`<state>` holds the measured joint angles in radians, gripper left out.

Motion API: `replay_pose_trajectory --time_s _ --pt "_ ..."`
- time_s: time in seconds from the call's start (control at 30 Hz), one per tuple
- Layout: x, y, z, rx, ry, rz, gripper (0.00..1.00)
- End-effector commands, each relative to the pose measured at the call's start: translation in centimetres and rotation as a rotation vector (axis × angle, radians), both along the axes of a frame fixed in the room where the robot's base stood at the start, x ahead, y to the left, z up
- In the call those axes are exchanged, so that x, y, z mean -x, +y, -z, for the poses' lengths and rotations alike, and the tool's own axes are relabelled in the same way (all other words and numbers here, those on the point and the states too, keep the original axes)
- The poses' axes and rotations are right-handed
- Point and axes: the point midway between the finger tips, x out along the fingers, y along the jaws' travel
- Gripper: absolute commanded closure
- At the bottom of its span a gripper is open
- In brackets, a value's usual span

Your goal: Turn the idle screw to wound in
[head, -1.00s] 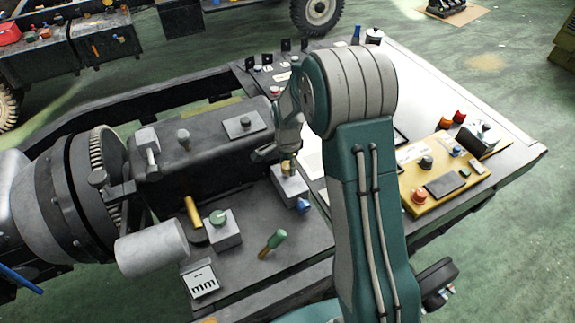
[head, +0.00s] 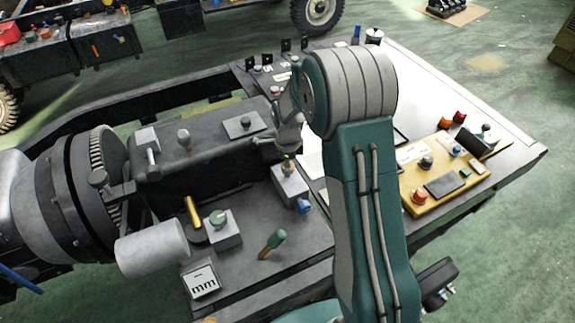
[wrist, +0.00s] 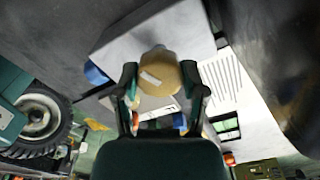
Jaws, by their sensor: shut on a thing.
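The idle screw (wrist: 160,76) is a round brass knob with a pale line mark on its face. It sits on a light grey block (wrist: 190,30) with a blue part at its side. My gripper (wrist: 160,80) has one finger on each side of the knob and is shut on it. In the head view, the brass screw (head: 287,166) stands on top of the grey block (head: 290,185), with my gripper (head: 288,150) just above and around it. My wrist partly hides the contact there. I cannot read how far the screw is in.
A green-handled lever (head: 272,244), a block with a green knob (head: 220,228) and a yellow handle (head: 193,211) stand left of the screw. A yellow control panel (head: 445,185) lies to the right. A large grey cylinder (head: 150,249) juts out at left.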

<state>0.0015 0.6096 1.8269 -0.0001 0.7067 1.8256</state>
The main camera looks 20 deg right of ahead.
Motion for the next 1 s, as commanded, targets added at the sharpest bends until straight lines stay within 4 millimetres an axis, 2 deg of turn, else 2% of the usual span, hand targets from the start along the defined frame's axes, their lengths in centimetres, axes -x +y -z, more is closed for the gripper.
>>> replay_pose_trajectory --time_s 0.37,0.4,0.43,0.47,0.87,1.0 --pt "-0.4 0.0 -0.2 0.000 -0.015 0.002 0.93" --pt "-0.4 0.0 -0.2 0.000 -0.015 0.002 0.27" --pt "-0.4 0.0 -0.2 -0.001 -0.014 0.002 0.14" --pt "-0.4 0.0 -0.2 0.000 -0.012 0.002 0.11" --pt "-0.1 0.0 -0.2 0.000 -0.005 0.002 0.11" --pt "-0.2 0.0 -1.6 0.000 -0.007 0.002 0.11"
